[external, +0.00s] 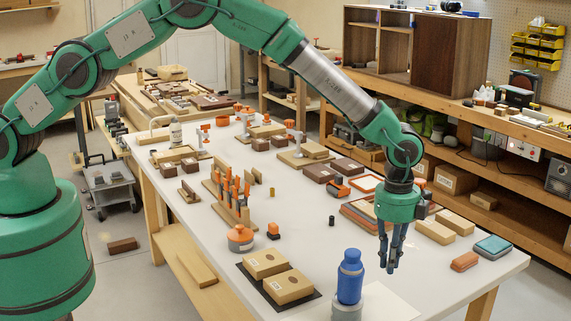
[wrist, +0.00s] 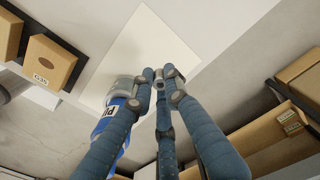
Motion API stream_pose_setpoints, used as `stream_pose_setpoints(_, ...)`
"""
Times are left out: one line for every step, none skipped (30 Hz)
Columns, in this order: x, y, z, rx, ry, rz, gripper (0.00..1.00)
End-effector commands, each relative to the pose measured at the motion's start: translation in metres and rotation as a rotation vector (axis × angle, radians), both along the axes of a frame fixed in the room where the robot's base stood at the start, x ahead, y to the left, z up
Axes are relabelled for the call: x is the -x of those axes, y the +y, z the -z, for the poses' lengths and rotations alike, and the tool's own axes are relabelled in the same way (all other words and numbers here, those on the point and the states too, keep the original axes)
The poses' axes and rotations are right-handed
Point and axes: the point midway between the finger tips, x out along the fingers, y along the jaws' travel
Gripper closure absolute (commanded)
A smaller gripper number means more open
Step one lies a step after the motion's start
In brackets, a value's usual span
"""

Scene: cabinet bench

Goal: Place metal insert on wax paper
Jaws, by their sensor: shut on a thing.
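My gripper (external: 388,262) points down near the front of the white table, with its fingers closed together. In the wrist view the blue fingertips (wrist: 160,80) close on a small grey metal insert (wrist: 158,85), mostly hidden between them. The wax paper is a pale cream sheet (wrist: 150,35) lying flat; the fingertips appear over its lower right part in that view. In the external view the wax paper (external: 393,306) lies at the table's front edge, below the gripper. The height of the insert above it is hard to tell.
A blue bottle (external: 349,280) stands close to the left of my gripper, beside the paper. Boxes on a black mat (external: 300,302) lie further left. An orange-brown block (external: 464,262) and a teal-topped box (external: 492,246) lie to the right. Racks and trays fill the middle.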

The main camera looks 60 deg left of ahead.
Motion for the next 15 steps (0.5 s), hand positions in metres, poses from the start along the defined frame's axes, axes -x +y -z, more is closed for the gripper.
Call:
stream_pose_setpoints(0.0, 0.0, 0.0, 0.0, 0.0, 0.0, 1.0)
stream_pose_setpoints(0.0, 0.0, 0.0, 0.0, 0.0, -0.001, 1.0)
stream_pose_setpoints(0.0, 0.0, 0.0, 0.0, 0.0, -0.001, 1.0)
stream_pose_setpoints(0.0, 0.0, 0.0, 0.0, 0.0, -0.001, 1.0)
stream_pose_setpoints(0.0, 0.0, 0.001, 0.0, 0.0, -0.001, 1.0)
stream_pose_setpoints(0.0, 0.0, 0.002, 0.0, 0.0, -0.001, 1.0)
stream_pose_setpoints(0.0, 0.0, 0.003, 0.0, 0.0, -0.001, 1.0)
stream_pose_setpoints(0.0, 0.0, 0.005, 0.0, 0.001, -0.001, 1.0)
stream_pose_setpoints(0.0, 0.001, 0.009, 0.0, 0.001, -0.001, 1.0)
stream_pose_setpoints(0.0, 0.001, 0.012, -0.001, 0.001, -0.001, 1.0)
stream_pose_setpoints(0.0, 0.001, 0.016, -0.001, 0.001, -0.001, 1.0)
stream_pose_setpoints(0.0, 0.001, 0.021, -0.001, 0.002, -0.001, 1.0)
stream_pose_setpoints(0.001, 0.001, 0.025, -0.001, 0.002, -0.002, 1.0)
stream_pose_setpoints(0.001, 0.001, 0.03, -0.001, 0.002, -0.002, 1.0)
stream_pose_setpoints(0.001, 0.001, 0.036, -0.001, 0.003, -0.002, 1.0)
